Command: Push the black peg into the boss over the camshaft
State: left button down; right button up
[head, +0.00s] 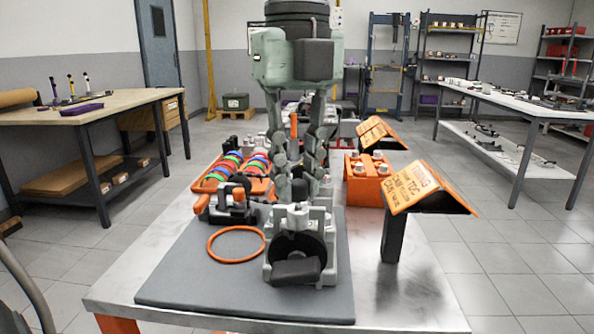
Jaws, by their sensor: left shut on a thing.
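My left gripper (300,190) reaches down from the top middle of the head view, its linked fingers pointing at the engine. It is shut on a small dark piece between its fingertips, apparently the black peg (300,188), mostly hidden by the fingers. The grey engine block (312,225) stands on the dark mat with a black wheel (292,257) on its front. A light grey raised boss (297,213) is on its top, just below the fingertips. I cannot tell whether the peg touches the boss. The camshaft cannot be made out. My right gripper is not in view.
An orange ring (236,244) lies on the dark mat (190,275) left of the engine. An orange tray with coloured rings (228,172) is behind it. An orange block with white caps (368,178) and a slanted orange sign (418,187) stand on the right. The mat's front left is clear.

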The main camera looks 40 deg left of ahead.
pick_arm(q)
jog(key=shift+f+b, duration=0.3)
jog(key=shift+f, duration=0.05)
jog(key=shift+r, duration=0.3)
dwell(0.5)
jog(key=c, duration=1.6)
grip_release()
jog(key=shift+c, duration=0.2)
jog(key=shift+r, duration=0.2)
jog(key=shift+r+p, duration=1.15)
jog(key=shift+r, duration=0.15)
